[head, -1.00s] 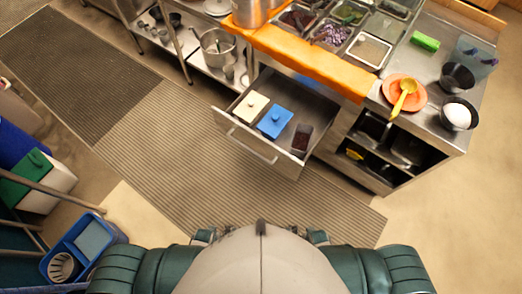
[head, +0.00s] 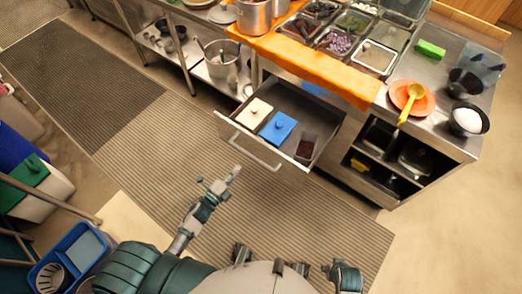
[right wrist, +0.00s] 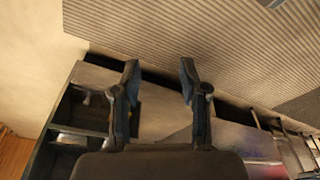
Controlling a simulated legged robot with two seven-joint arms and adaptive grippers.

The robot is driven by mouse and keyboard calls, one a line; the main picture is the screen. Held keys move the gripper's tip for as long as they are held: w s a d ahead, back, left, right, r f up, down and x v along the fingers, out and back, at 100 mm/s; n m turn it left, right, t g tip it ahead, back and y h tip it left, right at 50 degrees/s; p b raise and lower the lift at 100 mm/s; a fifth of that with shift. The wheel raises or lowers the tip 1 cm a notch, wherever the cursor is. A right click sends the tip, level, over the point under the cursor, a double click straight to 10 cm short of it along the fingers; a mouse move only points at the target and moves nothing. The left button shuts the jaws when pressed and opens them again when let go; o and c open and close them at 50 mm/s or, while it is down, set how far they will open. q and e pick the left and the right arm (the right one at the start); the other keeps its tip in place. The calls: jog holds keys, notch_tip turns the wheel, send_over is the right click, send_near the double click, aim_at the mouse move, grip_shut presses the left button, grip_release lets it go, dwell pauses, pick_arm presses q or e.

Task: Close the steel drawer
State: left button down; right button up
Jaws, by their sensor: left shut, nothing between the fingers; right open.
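The steel drawer (head: 324,157) stands pulled out from under the counter in the head view. It holds a white lidded box, a blue lidded box (head: 277,128) and a small dark-filled container. Its bar handle (head: 254,154) runs along the front panel. My left gripper (head: 236,170) is shut and empty, just short of the handle at its left part; I cannot tell whether they touch. My right gripper is open and empty in the right wrist view (right wrist: 160,75); in the head view the right arm's end shows at the bottom edge.
The counter (head: 440,75) carries food pans, an orange plate (head: 411,97) with a yellow spoon, and dark bowls. Open shelves (head: 390,160) lie right of the drawer. A blue bin (head: 75,255) and other bins stand at left. Matted floor in front of the drawer is clear.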

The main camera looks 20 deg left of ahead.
aim_at(259, 143)
pick_arm(q)
jog(key=b+x, duration=0.1)
jog(key=x, duration=1)
jog(key=shift+w+a+f, duration=0.15)
jog(key=shift+w, duration=0.05)
jog(key=shift+w+d, duration=0.25)
jog(key=shift+w, duration=0.3)
pick_arm(e)
jog(key=v, duration=0.3)
jog(key=shift+s+r, duration=0.15)
jog(key=shift+r, duration=0.15)
pick_arm(q)
jog(key=shift+d, duration=0.1)
jog(key=shift+w, duration=0.1)
